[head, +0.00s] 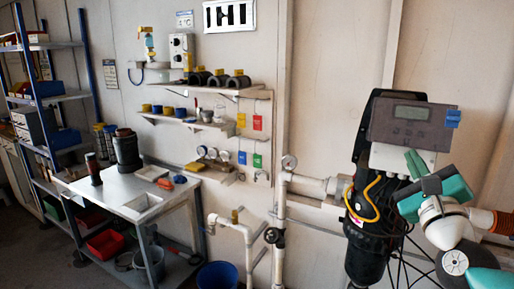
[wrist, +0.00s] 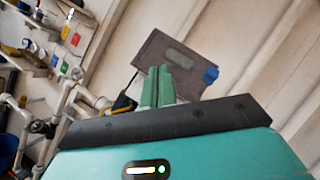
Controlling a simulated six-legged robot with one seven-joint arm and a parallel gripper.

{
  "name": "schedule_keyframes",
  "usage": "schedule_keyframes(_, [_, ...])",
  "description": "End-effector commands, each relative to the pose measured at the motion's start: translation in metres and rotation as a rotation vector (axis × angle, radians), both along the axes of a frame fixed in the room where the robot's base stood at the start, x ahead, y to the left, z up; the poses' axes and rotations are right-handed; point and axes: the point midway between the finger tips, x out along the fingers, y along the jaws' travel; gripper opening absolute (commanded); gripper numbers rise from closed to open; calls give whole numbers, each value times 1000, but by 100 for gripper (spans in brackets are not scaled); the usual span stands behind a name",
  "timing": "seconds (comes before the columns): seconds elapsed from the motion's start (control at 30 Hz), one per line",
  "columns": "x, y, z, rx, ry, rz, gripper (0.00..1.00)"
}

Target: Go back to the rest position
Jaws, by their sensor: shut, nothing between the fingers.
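My gripper (head: 412,160) is at the right of the head view, in front of the black UV reactor (head: 366,262) and just below its grey control box (head: 412,123). In the wrist view my gripper's green fingers (wrist: 157,86) are together, with nothing between them. The control box (wrist: 172,55) shows behind and above the fingers in the wrist view, with a blue tab at its right side.
A white pipe (head: 281,215) with a gauge runs up left of the reactor, and a yellow cable (head: 370,200) loops on its front. A workbench (head: 120,190), wall shelves (head: 200,88) and a blue bucket (head: 217,275) stand further left. Bare wall is behind my arm.

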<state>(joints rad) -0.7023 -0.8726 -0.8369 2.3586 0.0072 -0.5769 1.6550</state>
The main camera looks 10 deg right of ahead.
Motion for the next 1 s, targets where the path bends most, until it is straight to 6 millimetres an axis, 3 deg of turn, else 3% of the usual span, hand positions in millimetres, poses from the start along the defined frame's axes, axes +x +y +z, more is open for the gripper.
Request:
schedule_keyframes(0.1, [-5, 55, -17, -384, 214, 31, 0])
schedule_keyframes(0.17, [-9, 82, -32, -586, 316, 59, 0])
schedule_keyframes(0.3, [-24, 134, -81, -1064, 540, 160, 0])
schedule_keyframes(0.43, [-48, 169, -137, -1502, 725, 322, 0])
schedule_keyframes(0.6, [-93, 192, -206, -1983, 893, 637, 0])
schedule_keyframes(0.7, [-115, 197, -230, -2147, 934, 809, 0])
schedule_keyframes(0.83, [-129, 199, -242, -2236, 946, 924, 0])
schedule_keyframes(1.0, [-130, 200, -243, -2245, 942, 934, 0])
